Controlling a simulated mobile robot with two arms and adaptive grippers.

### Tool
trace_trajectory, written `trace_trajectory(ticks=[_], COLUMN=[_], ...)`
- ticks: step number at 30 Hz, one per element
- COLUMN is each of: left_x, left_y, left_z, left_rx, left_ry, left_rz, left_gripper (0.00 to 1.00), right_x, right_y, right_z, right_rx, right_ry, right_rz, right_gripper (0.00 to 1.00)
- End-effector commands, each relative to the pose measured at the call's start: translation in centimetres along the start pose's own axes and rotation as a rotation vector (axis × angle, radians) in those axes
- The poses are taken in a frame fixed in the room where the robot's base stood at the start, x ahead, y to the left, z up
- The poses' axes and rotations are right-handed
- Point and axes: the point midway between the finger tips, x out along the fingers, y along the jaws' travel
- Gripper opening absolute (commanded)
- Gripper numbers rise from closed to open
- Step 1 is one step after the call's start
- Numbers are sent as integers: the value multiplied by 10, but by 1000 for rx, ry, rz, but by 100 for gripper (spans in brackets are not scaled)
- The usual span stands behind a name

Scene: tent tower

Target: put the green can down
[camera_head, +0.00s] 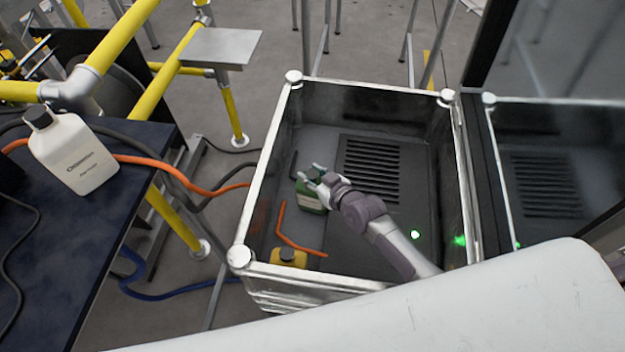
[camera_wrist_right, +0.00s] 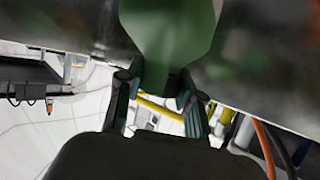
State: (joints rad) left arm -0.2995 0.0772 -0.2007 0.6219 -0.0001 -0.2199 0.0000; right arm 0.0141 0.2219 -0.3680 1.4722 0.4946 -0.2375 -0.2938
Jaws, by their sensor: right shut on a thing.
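The green can (camera_head: 309,203) is inside the open metal-framed box (camera_head: 262,190), left of the slotted vent in its floor. My right gripper (camera_head: 312,178) reaches in from the lower right and is shut on the can's upper part. In the right wrist view the green can (camera_wrist_right: 168,35) is large and runs off the top edge, with its narrow part between the fingers of my right gripper (camera_wrist_right: 160,82). I cannot tell whether the can's base touches the box floor. My left gripper is not in view.
A yellow object (camera_head: 288,257) and a bent orange bar (camera_head: 290,240) lie in the box's near left part. The slotted vent (camera_head: 371,170) has nothing on it. A white bottle (camera_head: 72,153) stands on the dark table (camera_head: 60,240) at left.

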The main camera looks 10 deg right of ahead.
Motion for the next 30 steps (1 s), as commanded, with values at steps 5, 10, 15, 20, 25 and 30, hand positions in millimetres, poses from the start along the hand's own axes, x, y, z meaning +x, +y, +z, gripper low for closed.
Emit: trace_trajectory(ticks=[5,10,15,20,25,30], left_x=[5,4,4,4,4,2], left_y=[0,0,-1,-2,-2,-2], left_z=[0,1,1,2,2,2], left_rx=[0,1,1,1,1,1], left_ry=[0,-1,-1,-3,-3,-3], left_rz=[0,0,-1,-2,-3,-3], left_gripper=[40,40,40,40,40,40], right_x=[9,9,9,9,9,-1], right_y=[1,1,1,0,0,0], right_z=[19,21,24,24,24,24], right_rx=[-1,-1,-1,0,0,0], right_ry=[5,4,-2,-1,-1,-2], right_rz=[1,2,1,1,1,1], right_gripper=[0,0,51,64,64,64])
